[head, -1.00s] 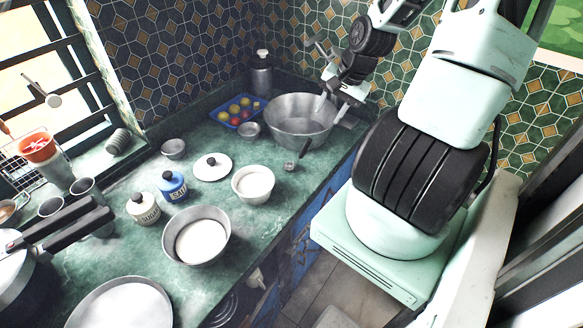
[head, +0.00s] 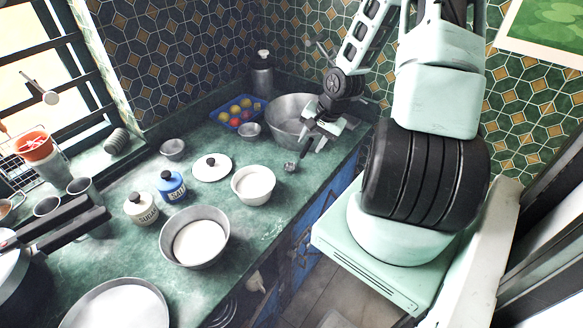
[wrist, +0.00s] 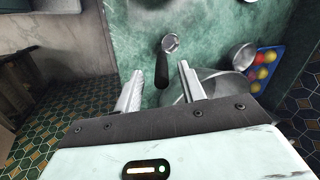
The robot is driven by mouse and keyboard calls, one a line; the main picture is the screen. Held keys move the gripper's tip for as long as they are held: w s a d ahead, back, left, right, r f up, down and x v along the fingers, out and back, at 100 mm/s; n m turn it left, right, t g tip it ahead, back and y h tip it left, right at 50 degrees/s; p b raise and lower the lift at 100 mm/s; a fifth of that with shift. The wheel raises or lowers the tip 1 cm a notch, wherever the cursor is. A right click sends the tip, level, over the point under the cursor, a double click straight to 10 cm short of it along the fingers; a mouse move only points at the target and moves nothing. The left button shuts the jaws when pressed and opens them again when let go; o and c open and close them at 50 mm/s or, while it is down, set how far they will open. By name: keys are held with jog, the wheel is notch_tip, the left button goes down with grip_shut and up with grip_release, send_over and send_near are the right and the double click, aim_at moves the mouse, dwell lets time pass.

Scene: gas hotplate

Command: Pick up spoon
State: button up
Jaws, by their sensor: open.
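The spoon (head: 290,167) lies on the green counter beside the large metal bowl. My gripper (head: 313,145) is open, low above the handle end of the spoon. In the wrist view my gripper (wrist: 161,76) has its two fingers apart with the handle between them in the picture; I see no contact.
The large metal bowl (head: 283,113) stands close to my gripper. A white-filled bowl (head: 254,184) stands left of the spoon. The counter's front edge is near on the right.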

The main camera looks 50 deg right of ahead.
aim_at(307, 147)
jog(key=shift+x, duration=1.75)
jog(key=shift+w+a, duration=0.1)
grip_shut()
jog(key=shift+r, duration=0.2)
